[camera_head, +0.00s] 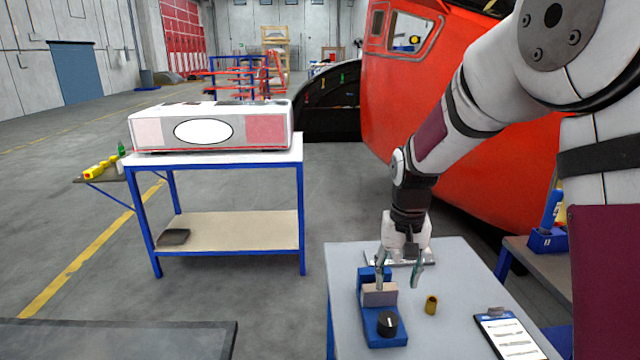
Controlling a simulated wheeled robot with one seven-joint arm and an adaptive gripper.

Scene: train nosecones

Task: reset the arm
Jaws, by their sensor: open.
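My arm comes in from the upper right and bends down over the near grey table (450,335). My gripper (400,284) points down over this table, with its two fingers apart. Nothing shows between the fingers. A blue fixture (368,318) with a beige block and a black knob stands just below and in front of the left finger. I cannot tell whether that finger touches it. A small brass cylinder (431,305) stands upright to the right of the fixture, apart from the gripper.
A clipboard (508,338) lies at the table's front right. A silver plate (398,257) lies behind the gripper. A blue-framed workbench (225,160) with a long white box (270,130) stands left. The red nosecone (480,180) rises behind my arm. Floor between the tables is clear.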

